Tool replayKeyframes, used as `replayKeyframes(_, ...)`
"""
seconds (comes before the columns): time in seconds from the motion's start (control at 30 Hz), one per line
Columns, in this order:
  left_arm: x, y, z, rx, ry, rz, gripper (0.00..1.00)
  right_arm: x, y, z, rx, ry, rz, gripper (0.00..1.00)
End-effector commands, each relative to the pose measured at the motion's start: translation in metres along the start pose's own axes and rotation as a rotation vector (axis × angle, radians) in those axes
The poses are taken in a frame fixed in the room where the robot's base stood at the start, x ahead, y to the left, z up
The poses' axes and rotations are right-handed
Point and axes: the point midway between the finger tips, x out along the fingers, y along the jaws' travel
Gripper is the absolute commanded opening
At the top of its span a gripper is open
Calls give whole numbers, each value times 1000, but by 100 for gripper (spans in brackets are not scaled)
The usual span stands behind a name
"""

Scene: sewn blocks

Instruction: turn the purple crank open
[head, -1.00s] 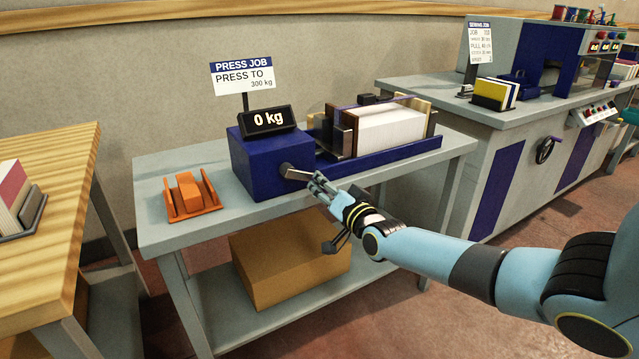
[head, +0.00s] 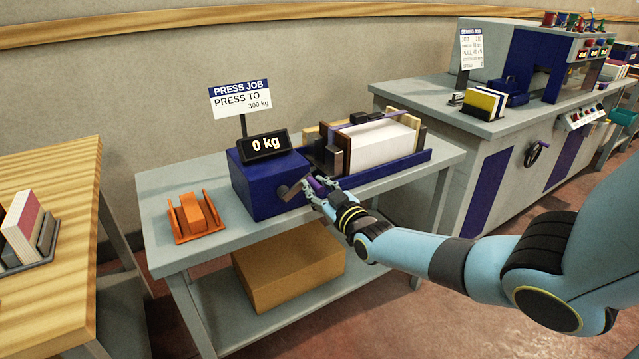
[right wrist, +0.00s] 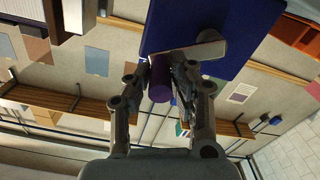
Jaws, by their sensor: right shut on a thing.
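The purple crank handle (head: 318,184) is on the end of a flat metal crank arm (head: 293,189) on the front of the blue press box (head: 262,183). The crank arm points right and slightly up from its hub. My right gripper (head: 314,192) is shut on the handle. In the right wrist view the purple handle (right wrist: 160,88) shows between the two fingers (right wrist: 163,82), with the metal arm (right wrist: 187,52) crossing behind it. The display (head: 265,145) on the box reads 0 kg. My left gripper is not in view.
A paper block (head: 382,147) sits clamped between boards in the press, right of the box. An orange stand (head: 194,218) is on the left of the grey table (head: 160,205). A cardboard box (head: 290,268) is on the lower shelf. A wooden table (head: 60,200) stands left.

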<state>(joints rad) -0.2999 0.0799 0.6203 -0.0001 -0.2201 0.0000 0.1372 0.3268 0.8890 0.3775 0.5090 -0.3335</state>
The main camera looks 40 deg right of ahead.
Motion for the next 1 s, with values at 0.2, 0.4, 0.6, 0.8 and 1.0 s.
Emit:
replayKeyframes(0.2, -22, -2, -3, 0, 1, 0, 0, 1, -3, -19, -201, 6, 3, 0)
replayKeyframes(0.4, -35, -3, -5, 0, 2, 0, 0, 1, -10, -30, -390, 6, 3, 0)
replayKeyframes(0.6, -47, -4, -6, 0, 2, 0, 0, 2, -18, -39, -578, 7, 4, 0)
replayKeyframes(0.8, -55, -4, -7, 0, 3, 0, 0, 1, -28, -45, -756, 6, 3, 0)
replayKeyframes(1.0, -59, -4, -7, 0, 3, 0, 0, 1, -36, -49, -899, 6, 4, 0)
